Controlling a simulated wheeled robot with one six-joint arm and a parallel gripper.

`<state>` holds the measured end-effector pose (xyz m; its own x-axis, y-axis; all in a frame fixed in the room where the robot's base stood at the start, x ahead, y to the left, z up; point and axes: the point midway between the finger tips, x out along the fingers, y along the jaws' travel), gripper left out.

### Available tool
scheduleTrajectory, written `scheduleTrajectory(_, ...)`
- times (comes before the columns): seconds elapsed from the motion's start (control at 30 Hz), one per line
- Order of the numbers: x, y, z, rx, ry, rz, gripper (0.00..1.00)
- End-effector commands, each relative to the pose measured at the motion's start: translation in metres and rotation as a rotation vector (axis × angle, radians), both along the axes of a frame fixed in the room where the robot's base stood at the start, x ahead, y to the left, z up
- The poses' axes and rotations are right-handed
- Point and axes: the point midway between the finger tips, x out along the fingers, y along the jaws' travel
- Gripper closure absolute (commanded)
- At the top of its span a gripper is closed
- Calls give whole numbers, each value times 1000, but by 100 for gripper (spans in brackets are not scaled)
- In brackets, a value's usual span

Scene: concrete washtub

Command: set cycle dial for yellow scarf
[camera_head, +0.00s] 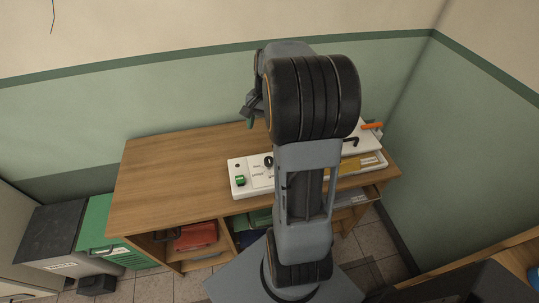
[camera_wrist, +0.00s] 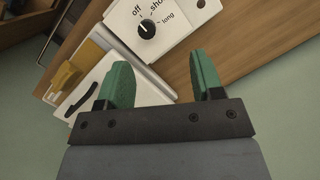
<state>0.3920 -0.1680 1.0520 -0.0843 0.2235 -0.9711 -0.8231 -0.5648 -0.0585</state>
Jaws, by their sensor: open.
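A white control panel (camera_head: 236,167) lies on the wooden bench, partly hidden by my arm. In the wrist view, its black cycle dial (camera_wrist: 147,28) has the labels "off", "short" (partly cut off) and "long" around it. The dial's pale mark seems to point toward "off", but it is small. The dial also shows in the head view (camera_head: 269,161). A yellow piece (camera_wrist: 88,61), possibly the scarf, lies by a white unit with a black handle. My gripper (camera_wrist: 160,66) is open and empty, its green fingers apart, with the dial beyond the fingertips.
The wooden bench top (camera_head: 170,175) is clear to the left of the panel. A green button (camera_head: 240,181) sits on the panel's left end. An orange handle (camera_head: 372,125) is at the back right. A red item (camera_head: 196,236) lies on the shelf below. Walls stand behind and right.

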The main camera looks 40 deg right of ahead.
Motion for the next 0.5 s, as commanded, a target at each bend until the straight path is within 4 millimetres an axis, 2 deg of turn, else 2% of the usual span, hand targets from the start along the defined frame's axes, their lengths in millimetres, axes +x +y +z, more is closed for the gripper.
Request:
scheduleTrajectory(0.03,1,-16,-5,25,30,-58,39)
scheduleTrajectory(0.1,2,-32,-11,54,61,-125,39)
scheduleTrajectory(0.23,0,-53,-20,92,102,-210,39)
scheduleTrajectory(0.37,-1,-62,-28,113,122,-252,39)
scheduleTrajectory(0.5,-4,-58,-43,119,128,-263,39)
